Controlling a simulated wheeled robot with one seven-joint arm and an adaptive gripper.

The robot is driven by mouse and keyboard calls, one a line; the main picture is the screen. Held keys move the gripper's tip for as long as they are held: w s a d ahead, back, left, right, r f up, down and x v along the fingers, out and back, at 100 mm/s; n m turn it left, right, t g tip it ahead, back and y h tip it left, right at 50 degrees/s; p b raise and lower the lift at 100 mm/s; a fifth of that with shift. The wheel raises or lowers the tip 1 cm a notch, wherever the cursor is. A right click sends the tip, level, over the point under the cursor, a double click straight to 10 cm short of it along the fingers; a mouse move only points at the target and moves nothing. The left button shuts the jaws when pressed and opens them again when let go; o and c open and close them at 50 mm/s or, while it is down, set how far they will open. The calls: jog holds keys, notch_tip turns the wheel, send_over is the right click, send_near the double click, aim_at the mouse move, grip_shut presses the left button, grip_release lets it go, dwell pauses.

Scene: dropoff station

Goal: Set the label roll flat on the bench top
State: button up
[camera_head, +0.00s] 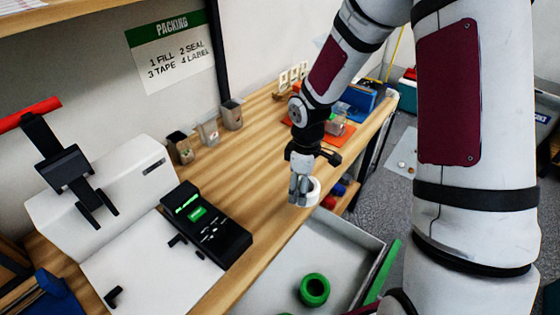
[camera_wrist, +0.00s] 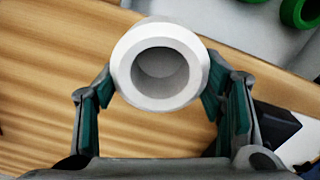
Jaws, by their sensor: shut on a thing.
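The white label roll (camera_wrist: 160,102) is between my gripper's (camera_wrist: 160,84) two fingers in the wrist view, with its round open end facing the camera. In the head view my gripper (camera_head: 300,192) points down near the bench's front edge, with the roll (camera_head: 314,191) partly hidden behind the fingers. The bench top (camera_head: 262,130) is light striped wood. The roll looks held over or near its edge; I cannot tell whether it touches the wood.
A grey tray (camera_head: 262,290) beside the bench front holds a green ring (camera_head: 314,290). A black terminal (camera_head: 206,225) and a white machine (camera_head: 100,185) stand at the left. Several small cups (camera_head: 208,130) line the wall. An orange item (camera_head: 338,134) lies farther back. Bare wood lies between.

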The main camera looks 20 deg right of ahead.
send_over(288, 173)
jog(key=shift+s+f, duration=0.35)
jog(key=shift+f, duration=0.25)
jog(key=shift+w+f+p, duration=0.2)
jog(key=shift+f, duration=0.7)
jog(key=shift+w+f+p, duration=0.15)
jog(key=shift+w+f, duration=0.05)
jog(key=shift+f, duration=0.65)
jog(key=shift+f, duration=0.15)
jog(key=o, duration=1.2)
